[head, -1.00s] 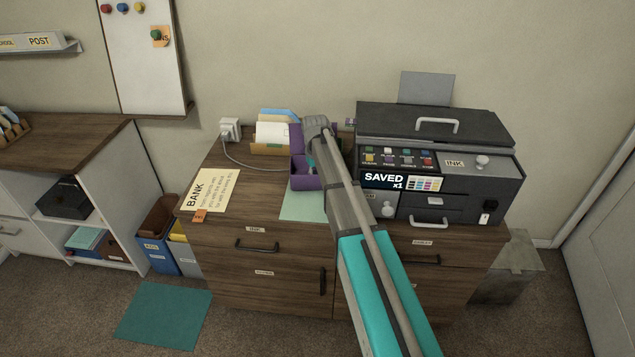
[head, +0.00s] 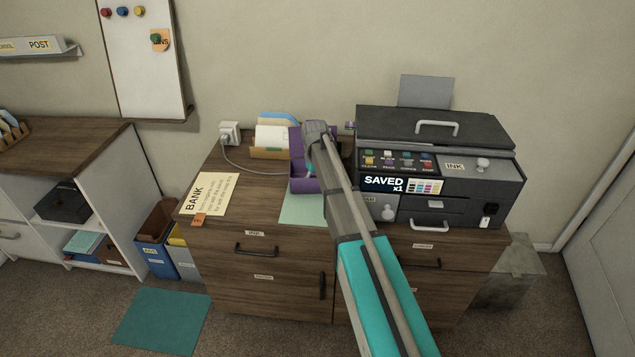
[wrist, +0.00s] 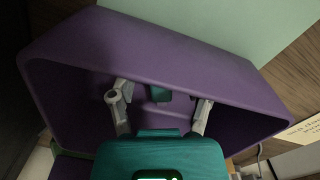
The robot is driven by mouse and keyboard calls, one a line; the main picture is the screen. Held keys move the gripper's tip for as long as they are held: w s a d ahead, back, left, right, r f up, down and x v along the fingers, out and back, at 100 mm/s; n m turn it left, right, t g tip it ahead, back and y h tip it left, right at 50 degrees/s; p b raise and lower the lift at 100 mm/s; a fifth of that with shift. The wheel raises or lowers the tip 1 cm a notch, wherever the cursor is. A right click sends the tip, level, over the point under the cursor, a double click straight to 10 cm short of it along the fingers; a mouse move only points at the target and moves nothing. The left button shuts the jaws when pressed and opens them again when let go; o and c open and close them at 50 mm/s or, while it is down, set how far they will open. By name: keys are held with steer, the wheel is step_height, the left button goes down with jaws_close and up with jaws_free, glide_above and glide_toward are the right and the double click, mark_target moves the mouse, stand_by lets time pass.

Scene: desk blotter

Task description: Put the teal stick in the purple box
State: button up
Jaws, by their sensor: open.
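The purple box (head: 305,185) stands open on the wooden cabinet, left of the printer, partly hidden by my arm. In the wrist view the purple box (wrist: 195,60) fills most of the picture. My gripper (wrist: 160,97) is at its mouth, with its two grey fingers spread apart. A small teal piece (wrist: 158,93), which looks like the teal stick, lies inside the box between the fingers and touches neither that I can see. Most of its length is hidden by my gripper's body. In the head view my arm covers the fingers.
The black printer (head: 440,160) stands close to the right of the box. A paper holder (head: 271,138) is behind it on the left. A pale green sheet (head: 302,208) lies in front. The cabinet top around the BANK card (head: 207,193) is mostly clear.

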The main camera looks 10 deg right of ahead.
steer(key=shift+r, duration=0.2)
step_height(320, 180, up, 12)
steer(key=p, duration=1.2)
steer(key=shift+w, duration=0.25)
stand_by(0.6)
steer(key=s+a+m, duration=0.1)
steer(key=s+m, duration=0.1)
steer(key=s, duration=2.6)
steer(key=shift+s+m+t, duration=0.2)
steer(key=shift+m+t, duration=0.1)
